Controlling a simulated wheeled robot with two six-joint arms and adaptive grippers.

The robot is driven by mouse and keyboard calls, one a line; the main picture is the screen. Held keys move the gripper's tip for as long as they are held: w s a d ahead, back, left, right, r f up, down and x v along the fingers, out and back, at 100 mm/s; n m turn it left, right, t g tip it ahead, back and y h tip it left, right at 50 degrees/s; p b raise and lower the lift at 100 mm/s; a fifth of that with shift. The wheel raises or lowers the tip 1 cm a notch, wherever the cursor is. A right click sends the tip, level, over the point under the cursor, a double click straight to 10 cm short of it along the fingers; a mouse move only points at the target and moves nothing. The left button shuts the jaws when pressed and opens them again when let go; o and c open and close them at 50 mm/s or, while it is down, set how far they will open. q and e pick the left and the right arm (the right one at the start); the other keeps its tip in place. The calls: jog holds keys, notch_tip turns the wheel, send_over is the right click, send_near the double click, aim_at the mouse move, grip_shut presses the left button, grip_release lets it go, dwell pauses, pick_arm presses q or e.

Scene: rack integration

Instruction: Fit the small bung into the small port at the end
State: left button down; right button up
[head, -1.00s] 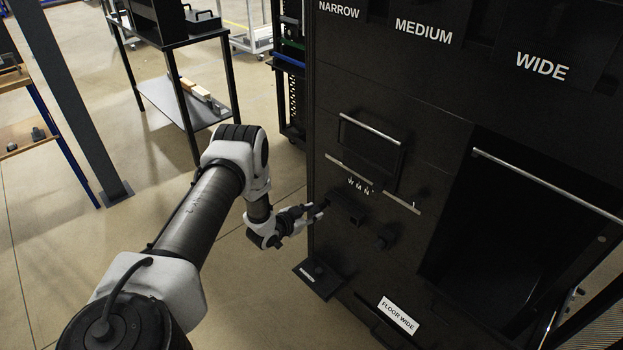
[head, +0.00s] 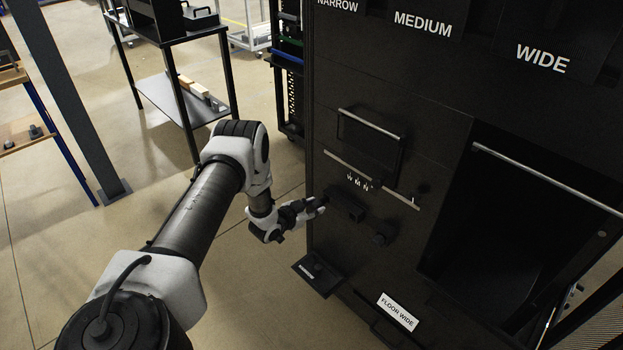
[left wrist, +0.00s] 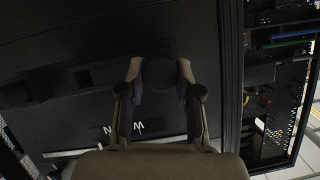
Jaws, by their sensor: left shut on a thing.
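My left gripper (head: 318,206) is at the left part of the black rack front, close to a dark block (head: 346,206) that sticks out below the letters W M N. In the left wrist view its two fingers (left wrist: 159,72) are closed around a dark round thing, taken to be the small bung (left wrist: 160,76). The bung is black against black, so its outline is hard to see. A dark knob (head: 384,234) sticks out to the right of the block. I cannot make out the small port or whether the bung touches it. My right gripper is not in view.
The black rack (head: 400,130) has silver handles and an open bay (head: 510,230) at right. A dark flat tray (head: 318,275) juts out low at its left. Open equipment racks stand behind, and a shelf table (head: 180,100) is at the back left. The floor beside my arm is clear.

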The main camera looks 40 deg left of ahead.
pick_arm(q)
jog(key=shift+w+d+b, duration=0.1)
jog(key=shift+w+b, duration=0.75)
jog(key=shift+w, duration=0.55)
jog(key=c, duration=0.7)
grip_release()
jog(key=shift+s, duration=0.1)
jog(key=v, duration=1.1)
jog(key=shift+s+r, duration=0.2)
jog(key=shift+s, duration=0.15)
